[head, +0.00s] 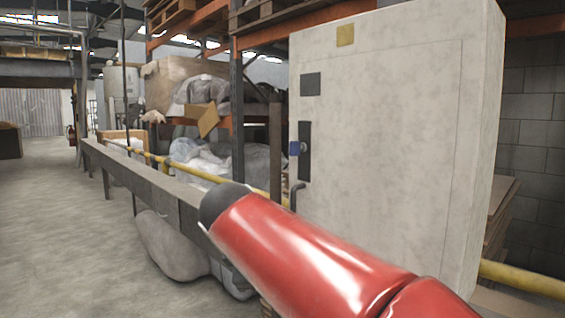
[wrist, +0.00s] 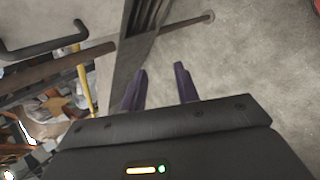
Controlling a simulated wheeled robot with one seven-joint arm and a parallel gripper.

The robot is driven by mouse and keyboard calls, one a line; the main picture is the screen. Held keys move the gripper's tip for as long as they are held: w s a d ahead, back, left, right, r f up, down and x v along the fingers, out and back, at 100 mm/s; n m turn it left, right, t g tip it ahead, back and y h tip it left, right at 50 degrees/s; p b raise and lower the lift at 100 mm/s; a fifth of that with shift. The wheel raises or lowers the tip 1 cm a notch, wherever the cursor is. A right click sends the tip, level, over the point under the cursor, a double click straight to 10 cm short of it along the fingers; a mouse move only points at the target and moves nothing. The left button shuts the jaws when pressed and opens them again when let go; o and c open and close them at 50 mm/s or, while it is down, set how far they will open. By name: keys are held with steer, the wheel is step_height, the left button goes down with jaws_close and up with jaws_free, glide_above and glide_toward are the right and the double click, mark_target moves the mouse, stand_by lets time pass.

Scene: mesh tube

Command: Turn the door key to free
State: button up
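A tall off-white cabinet (head: 390,130) stands at the right in the head view, its door front facing me. A dark upright lock plate (head: 305,158) sits near the door's left edge. A small blue piece with a grey round part (head: 295,148), possibly the key, is at that plate; its turn angle is too small to read. My red arm crosses the foreground, and my gripper does not show there. In the wrist view my gripper (wrist: 161,78) is open, with two purple fingers apart and nothing between them. I cannot make out the key in that view.
A black bent bar (wrist: 40,50) and a brown rod (wrist: 150,37) cross the upper wrist view near the fingers. A grey rail (head: 150,178) and yellow pipe (head: 215,177) run left of the cabinet. Wrapped bundles (head: 170,245) lie below. The left floor is clear.

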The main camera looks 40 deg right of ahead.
steer(key=w+d+r+n+h+b, duration=0.2)
steer(key=w+d+r+n+h, duration=0.35)
steer(key=r, duration=0.25)
steer(key=n+g+h+b, duration=0.2)
steer(key=n+g+h, duration=0.15)
steer(key=h, duration=0.35)
glide_toward(290, 145)
steer(key=d, duration=0.4)
steer(key=shift+y, duration=0.25)
steer(key=d, duration=0.4)
steer(key=w+d, duration=0.1)
steer(key=d, duration=0.2)
steer(key=shift+r, duration=0.3)
jaws_close()
